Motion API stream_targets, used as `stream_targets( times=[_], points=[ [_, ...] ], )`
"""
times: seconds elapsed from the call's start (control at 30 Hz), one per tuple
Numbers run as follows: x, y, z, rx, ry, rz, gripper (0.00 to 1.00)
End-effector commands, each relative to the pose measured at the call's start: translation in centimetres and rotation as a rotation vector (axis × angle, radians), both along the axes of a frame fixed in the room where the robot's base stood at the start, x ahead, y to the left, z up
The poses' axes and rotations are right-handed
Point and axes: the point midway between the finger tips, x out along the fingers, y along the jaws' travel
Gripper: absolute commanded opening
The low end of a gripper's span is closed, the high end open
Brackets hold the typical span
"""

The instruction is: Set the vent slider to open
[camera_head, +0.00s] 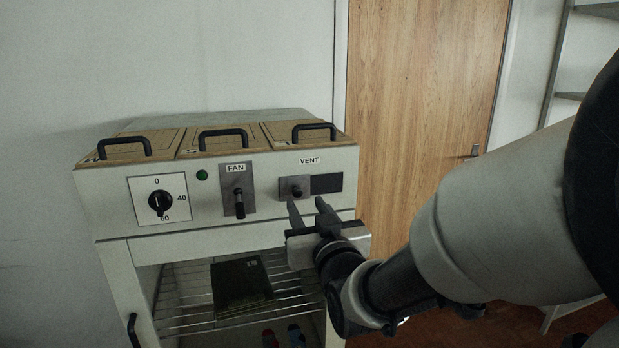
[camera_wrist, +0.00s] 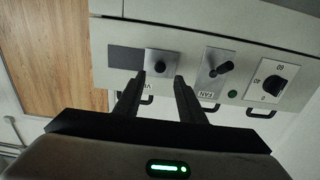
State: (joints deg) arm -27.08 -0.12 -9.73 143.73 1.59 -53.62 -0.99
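The vent slider (camera_head: 296,189) is a grey plate with a dark round knob on the machine's front panel, under the label VENT. The plate sits at the left of its track, and a dark slot (camera_head: 326,183) shows to its right. In the wrist view, which is turned over, the slider knob (camera_wrist: 159,66) appears between the fingertips, with the dark slot (camera_wrist: 126,58) to its left. My gripper (camera_head: 307,206) is open, with its fingers pointing at the panel just below and in front of the knob. I cannot tell whether either finger touches it.
The fan lever (camera_head: 239,203) on its grey plate and a round dial (camera_head: 160,201) are left of the slider, with a green light (camera_head: 202,175) between. Lids with black handles (camera_head: 222,136) top the machine. Below is an open compartment with a wire rack (camera_head: 185,306) and a dark book-like item (camera_head: 241,284).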

Motion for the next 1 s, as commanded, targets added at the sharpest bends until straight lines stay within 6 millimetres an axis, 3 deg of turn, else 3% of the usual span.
stream_targets(
  times=[0.3,0.73,0.77,0.97,1.0],
  points=[
    [5.0,1.5,-0.1,-0.001,0.001,0.0,0.36],
    [6.1,1.8,-0.1,0.0,0.0,0.0,0.36],
    [6.1,1.8,-0.1,0.0,0.0,0.0,0.35],
    [6.1,1.8,-0.1,0.0,0.0,0.0,0.01],
    [6.1,1.8,-0.1,0.0,0.0,0.0,0.0]
  ],
)
